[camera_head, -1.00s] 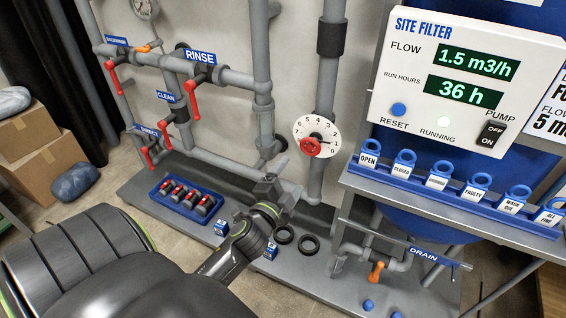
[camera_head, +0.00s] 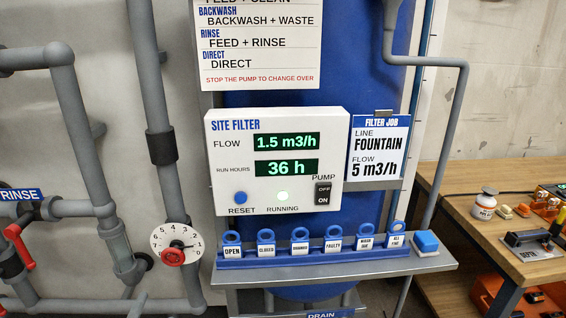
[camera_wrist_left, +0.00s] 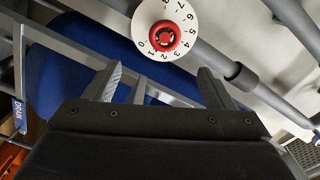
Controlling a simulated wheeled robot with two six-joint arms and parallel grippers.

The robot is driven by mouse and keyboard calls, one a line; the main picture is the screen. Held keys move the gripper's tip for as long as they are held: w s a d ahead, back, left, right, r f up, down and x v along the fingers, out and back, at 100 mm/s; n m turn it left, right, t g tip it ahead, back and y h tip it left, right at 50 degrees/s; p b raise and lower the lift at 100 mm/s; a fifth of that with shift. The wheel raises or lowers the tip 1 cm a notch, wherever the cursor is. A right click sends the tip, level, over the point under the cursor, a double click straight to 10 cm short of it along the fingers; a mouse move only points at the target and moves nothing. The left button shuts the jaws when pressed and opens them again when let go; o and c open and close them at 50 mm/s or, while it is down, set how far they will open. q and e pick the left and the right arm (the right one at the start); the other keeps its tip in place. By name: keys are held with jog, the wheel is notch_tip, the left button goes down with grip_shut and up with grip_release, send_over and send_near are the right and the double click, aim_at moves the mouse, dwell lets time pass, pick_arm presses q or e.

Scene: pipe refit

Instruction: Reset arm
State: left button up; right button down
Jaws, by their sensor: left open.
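My left gripper (camera_wrist_left: 162,88) shows in the left wrist view with its two fingers spread apart and nothing between them. It is out of sight in the head view. Beyond its fingers, the red knob (camera_wrist_left: 164,37) sits on a white numbered dial. The same red knob (camera_head: 173,257) shows at the lower left in the head view, on its pipe. The Site Filter panel (camera_head: 222,160) is in the middle of the head view and reads 1.5 m3/h and 36 h, with a lit running lamp. My right gripper is in neither view.
A shelf (camera_head: 420,263) below the panel carries a row of blue-ringed tags and a blue block (camera_head: 426,243). Grey pipes run at the left, with a red Rinse handle (camera_head: 18,245). A wooden workbench (camera_head: 470,215) with tools and a white jar stands at the right.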

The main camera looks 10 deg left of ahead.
pick_arm(q)
jog(key=s+a+f+n+g+h+p, duration=0.1)
jog(key=s+f+n+g+p, duration=0.25)
jog(key=f, duration=1.15)
jog(key=s+f+n+g+h, duration=0.15)
jog(key=s+f+g, duration=0.45)
jog(key=f, duration=0.9)
jog(key=s+d+f+n+g+p, duration=0.1)
jog(key=s+f, duration=0.3)
jog(key=s, duration=0.5)
jog(key=s+d+f+n+g+p, duration=0.1)
jog(key=s+d+f+n+g, duration=0.1)
jog(key=s+f, duration=0.3)
jog(key=s+d+f+n+g+p, duration=0.1)
jog(key=s+f, duration=0.4)
jog(key=s, duration=0.8)
jog(key=shift+d+n+g+h, duration=0.15)
jog(key=shift+n+g+h, duration=0.3)
jog(key=shift+n+g, duration=0.65)
jog(key=shift+m, duration=0.3)
